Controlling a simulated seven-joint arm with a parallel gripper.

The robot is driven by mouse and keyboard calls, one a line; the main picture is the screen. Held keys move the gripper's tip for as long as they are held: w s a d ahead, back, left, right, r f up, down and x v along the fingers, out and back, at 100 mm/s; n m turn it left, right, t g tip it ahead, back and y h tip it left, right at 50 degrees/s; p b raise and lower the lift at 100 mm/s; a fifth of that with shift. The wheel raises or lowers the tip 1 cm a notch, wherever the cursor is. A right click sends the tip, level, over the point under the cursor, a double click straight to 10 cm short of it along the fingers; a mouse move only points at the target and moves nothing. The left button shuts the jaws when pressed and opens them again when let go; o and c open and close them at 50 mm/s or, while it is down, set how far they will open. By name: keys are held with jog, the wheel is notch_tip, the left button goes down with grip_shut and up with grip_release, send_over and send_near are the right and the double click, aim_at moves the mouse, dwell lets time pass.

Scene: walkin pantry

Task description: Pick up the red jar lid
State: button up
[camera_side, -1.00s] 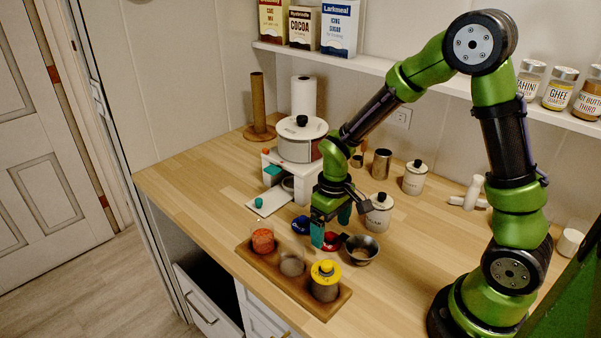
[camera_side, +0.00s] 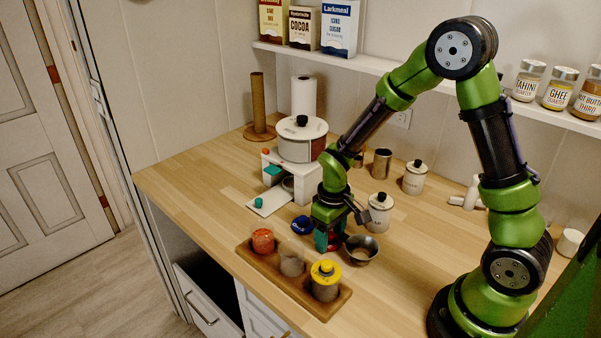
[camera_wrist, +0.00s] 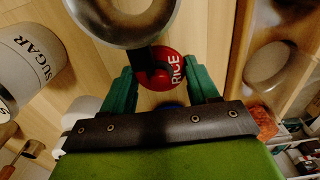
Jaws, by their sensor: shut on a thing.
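The red jar lid (camera_wrist: 173,64) carries the word RICE and has a dark knob. In the wrist view it sits between the two green fingertips of my gripper (camera_wrist: 161,88). In the side view my gripper (camera_side: 328,239) is low at the countertop, and only a little red of the lid (camera_side: 338,236) shows; the fingers hide the rest. My gripper is shut on the lid. I cannot tell whether the lid still touches the counter.
A metal bowl (camera_side: 361,249) stands close to the right of my gripper. A blue lid (camera_side: 301,225) lies to its left. A wooden tray (camera_side: 325,310) with several jars is in front, one yellow-topped (camera_side: 325,271). A white canister (camera_side: 379,213) stands behind.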

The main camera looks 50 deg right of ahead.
jog(key=shift+r, duration=0.15)
jog(key=shift+r, duration=0.3)
jog(key=shift+a+r, duration=0.2)
jog(key=shift+a, duration=0.05)
jog(key=a, duration=0.3)
jog(key=shift+a+r, duration=0.35)
notch_tip(320, 180, up, 12)
jog(key=w+a, duration=0.8)
jog(key=w, duration=0.2)
jog(key=shift+f, duration=3.05)
jog(key=shift+f, duration=0.55)
